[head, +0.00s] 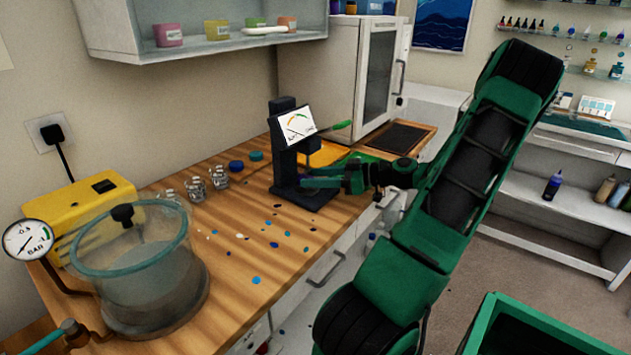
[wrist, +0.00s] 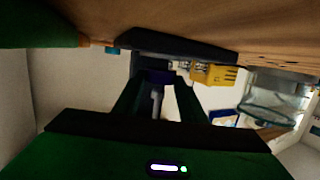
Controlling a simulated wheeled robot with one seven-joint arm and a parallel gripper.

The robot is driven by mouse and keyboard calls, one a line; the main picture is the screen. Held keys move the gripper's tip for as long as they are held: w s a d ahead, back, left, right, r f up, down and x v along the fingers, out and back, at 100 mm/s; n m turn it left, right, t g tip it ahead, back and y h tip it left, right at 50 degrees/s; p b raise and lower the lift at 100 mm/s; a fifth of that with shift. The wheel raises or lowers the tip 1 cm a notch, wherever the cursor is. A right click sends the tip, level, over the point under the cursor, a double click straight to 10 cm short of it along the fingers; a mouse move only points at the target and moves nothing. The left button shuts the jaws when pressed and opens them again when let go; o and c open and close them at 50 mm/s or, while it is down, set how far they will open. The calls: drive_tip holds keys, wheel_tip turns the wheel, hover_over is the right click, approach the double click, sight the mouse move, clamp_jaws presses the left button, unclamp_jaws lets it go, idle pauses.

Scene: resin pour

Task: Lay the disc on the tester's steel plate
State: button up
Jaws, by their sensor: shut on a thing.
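The tester (head: 285,155) is a dark stand with a tilted gauge face, on the wooden bench. Its base (head: 305,195) reaches out below my gripper, and it also shows as a dark slab in the wrist view (wrist: 190,46). I cannot make out the steel plate. My gripper (head: 325,182) comes in from the right at the tester, low above the base. It is shut on the disc, a dark blue-purple piece between the fingertips in the wrist view (wrist: 156,77). Fingers hide most of the disc, and I cannot tell whether it touches the tester.
A glass vacuum chamber (head: 135,270) and a yellow pump (head: 95,210) stand at the left. Small jars (head: 219,178), blue lids (head: 236,166) and scattered coloured drops lie on the bench. A white oven (head: 365,75) and a dark mat (head: 400,138) are behind.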

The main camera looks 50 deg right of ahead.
drive_tip(key=shift+s+d+f, duration=0.15)
drive_tip(key=shift+f, duration=0.5)
drive_tip(key=shift+f, duration=0.1)
drive_tip(key=o, duration=1.1)
drive_tip(key=shift+o, duration=0.2)
drive_tip(key=shift+s, duration=0.1)
drive_tip(key=v, duration=1.2)
